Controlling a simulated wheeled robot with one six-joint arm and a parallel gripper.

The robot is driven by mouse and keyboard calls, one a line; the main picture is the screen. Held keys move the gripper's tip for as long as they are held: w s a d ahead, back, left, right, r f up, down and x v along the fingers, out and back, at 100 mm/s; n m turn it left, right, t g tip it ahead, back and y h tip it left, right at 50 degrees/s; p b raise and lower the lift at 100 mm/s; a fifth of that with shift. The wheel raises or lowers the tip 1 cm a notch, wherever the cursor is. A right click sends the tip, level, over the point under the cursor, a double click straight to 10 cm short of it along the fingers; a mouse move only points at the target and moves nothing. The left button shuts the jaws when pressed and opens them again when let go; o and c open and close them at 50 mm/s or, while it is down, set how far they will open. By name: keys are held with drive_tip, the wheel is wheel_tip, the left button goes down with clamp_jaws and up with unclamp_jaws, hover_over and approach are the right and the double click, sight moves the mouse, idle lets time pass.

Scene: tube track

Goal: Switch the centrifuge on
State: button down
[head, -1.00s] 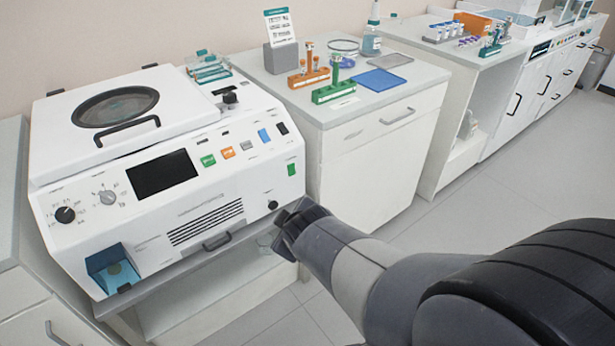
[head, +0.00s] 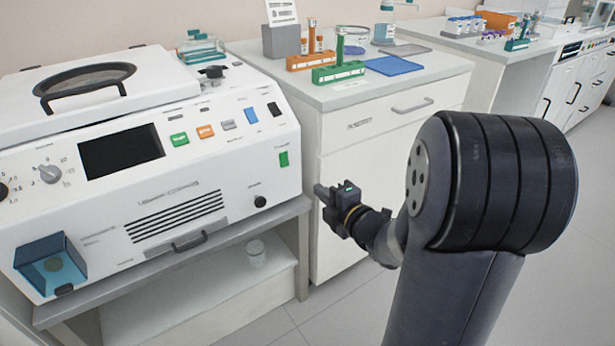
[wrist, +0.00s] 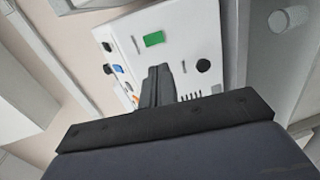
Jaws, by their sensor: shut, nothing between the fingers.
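The centrifuge (head: 110,205) is a white machine on a grey bench at the left in the head view, its screen (head: 121,151) dark. A green rocker switch (head: 284,159) sits at the right end of its front panel, above a black round knob (head: 260,202). The switch also shows in the wrist view (wrist: 154,39), beyond my fingertips. My gripper (head: 319,189) is to the right of the panel, apart from it, at about the knob's height in the picture. Its fingers (wrist: 158,72) are together and empty, pointing towards the panel.
Green (head: 179,139) and orange (head: 205,131) buttons and a blue switch (head: 251,113) share the panel. Tube racks (head: 338,73) stand on the counter behind. Open floor lies below my arm.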

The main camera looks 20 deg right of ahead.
sight(286, 165)
drive_tip(key=shift+d+f, duration=0.1)
idle(0.3)
drive_tip(key=b+x, duration=0.1)
drive_tip(key=x, duration=1.3)
drive_tip(key=shift+b, duration=0.4)
drive_tip(key=shift+w+b, duration=0.1)
drive_tip(key=shift+b, duration=0.2)
drive_tip(key=shift+w+f+t+b, duration=0.1)
drive_tip(key=shift+f+t+b, duration=0.15)
drive_tip(key=shift+b, duration=0.6)
drive_tip(key=shift+r+p, duration=0.3)
drive_tip(key=shift+r, duration=0.05)
drive_tip(key=shift+f, duration=0.1)
